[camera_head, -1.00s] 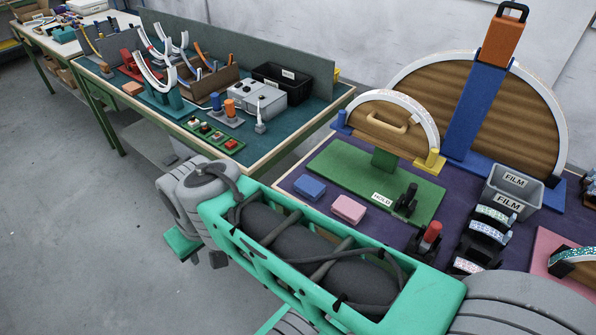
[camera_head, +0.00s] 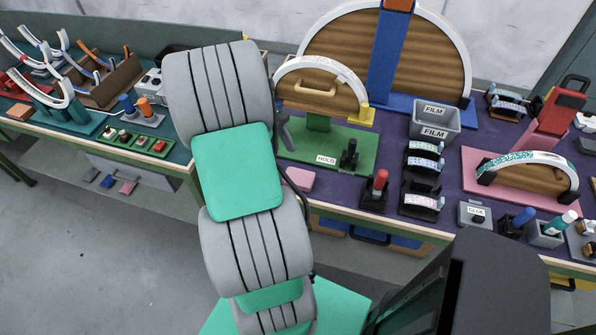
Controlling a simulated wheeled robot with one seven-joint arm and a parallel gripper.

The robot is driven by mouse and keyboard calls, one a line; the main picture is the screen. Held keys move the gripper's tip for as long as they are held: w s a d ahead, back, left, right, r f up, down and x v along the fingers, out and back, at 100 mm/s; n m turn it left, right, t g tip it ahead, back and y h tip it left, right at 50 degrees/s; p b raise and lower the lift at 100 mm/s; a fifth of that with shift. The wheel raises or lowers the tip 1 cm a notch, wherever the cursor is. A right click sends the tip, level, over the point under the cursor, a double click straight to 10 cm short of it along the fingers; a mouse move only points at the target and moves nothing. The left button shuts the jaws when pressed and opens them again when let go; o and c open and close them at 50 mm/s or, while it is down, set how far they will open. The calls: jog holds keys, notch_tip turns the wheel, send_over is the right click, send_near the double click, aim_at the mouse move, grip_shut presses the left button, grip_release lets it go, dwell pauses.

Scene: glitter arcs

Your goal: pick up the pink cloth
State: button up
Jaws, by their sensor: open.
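The pink cloth (camera_head: 301,179) is a small folded block. It lies on the purple bench top (camera_head: 384,188) near its front edge, just in front of the green board (camera_head: 347,142). My arm rises in front of the bench at the left of the cloth, and its dark cable passes close to the cloth's left side. The blue cloth that lay to the left of the pink one is hidden behind my arm.
A black stand (camera_head: 349,156) and a red-topped holder (camera_head: 375,190) stand right of the cloth. A half-round wooden form (camera_head: 319,92) with a white arc stands behind it. Grey film bins (camera_head: 434,122) and a pink board (camera_head: 512,185) are further right.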

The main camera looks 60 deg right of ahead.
aim_at(299, 176)
jog(key=x, duration=0.8)
jog(key=shift+s+d+f+p, duration=0.1)
jog(key=shift+s+d+p, duration=0.25)
jog(key=shift+s+d, duration=0.1)
jog(key=c, duration=1.4)
jog(key=shift+c, duration=0.2)
notch_tip(299, 176, up, 10)
